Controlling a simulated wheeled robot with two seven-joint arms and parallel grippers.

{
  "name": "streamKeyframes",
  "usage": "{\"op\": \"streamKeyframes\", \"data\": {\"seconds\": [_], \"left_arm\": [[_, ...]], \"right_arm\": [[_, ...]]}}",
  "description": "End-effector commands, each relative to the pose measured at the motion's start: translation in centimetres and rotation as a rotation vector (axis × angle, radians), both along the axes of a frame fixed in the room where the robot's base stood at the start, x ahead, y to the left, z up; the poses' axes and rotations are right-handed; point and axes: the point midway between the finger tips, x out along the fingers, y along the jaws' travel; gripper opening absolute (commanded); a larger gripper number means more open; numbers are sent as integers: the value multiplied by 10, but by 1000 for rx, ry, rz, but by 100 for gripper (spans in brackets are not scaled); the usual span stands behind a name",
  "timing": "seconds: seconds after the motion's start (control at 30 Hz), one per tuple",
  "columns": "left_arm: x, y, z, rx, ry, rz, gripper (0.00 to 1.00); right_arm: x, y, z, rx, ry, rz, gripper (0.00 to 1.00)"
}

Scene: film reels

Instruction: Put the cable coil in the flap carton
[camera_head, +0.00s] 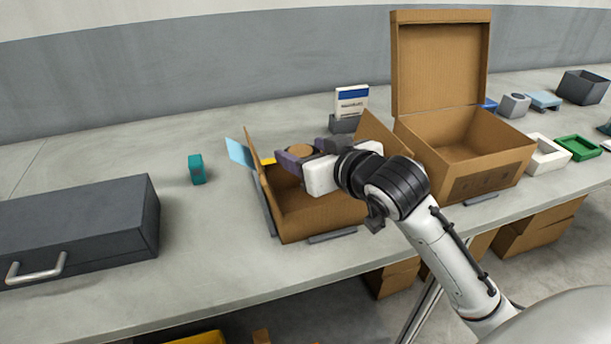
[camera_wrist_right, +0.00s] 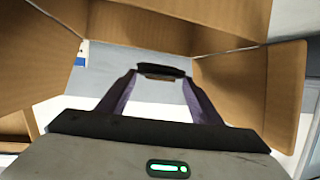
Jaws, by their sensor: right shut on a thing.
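The flap carton (camera_head: 318,215) is a brown open-topped box with raised flaps near the middle of the table; its walls also surround the right wrist view (camera_wrist_right: 145,24). My right gripper (camera_head: 304,154) is at the carton's opening, between the raised flaps. Its purple fingers are shut on a small brown and dark round thing, which I take for the cable coil (camera_head: 300,150). In the right wrist view the coil (camera_wrist_right: 160,71) shows as a dark band with a brown edge between the fingertips. My gripper hides part of the carton's inside. My left gripper is not in view.
A larger lidded carton (camera_head: 485,165) stands open to the right. A dark grey case (camera_head: 80,228) lies at the left, with a teal block (camera_head: 196,169) behind it. A white and blue box (camera_head: 351,102) stands behind the flap carton. Trays (camera_head: 578,148) lie far right.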

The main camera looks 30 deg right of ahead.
Motion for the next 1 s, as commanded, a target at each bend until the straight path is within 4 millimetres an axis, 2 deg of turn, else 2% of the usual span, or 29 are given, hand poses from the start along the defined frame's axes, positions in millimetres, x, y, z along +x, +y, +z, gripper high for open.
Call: {"op": "streamKeyframes", "data": {"seconds": [0.33,0.63,1.0], "left_arm": [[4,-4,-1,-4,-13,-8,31],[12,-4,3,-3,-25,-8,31],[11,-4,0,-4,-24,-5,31]], "right_arm": [[0,0,-41,1,0,1,35],[0,0,-42,0,-4,1,35],[0,0,-54,0,-2,0,35]]}}
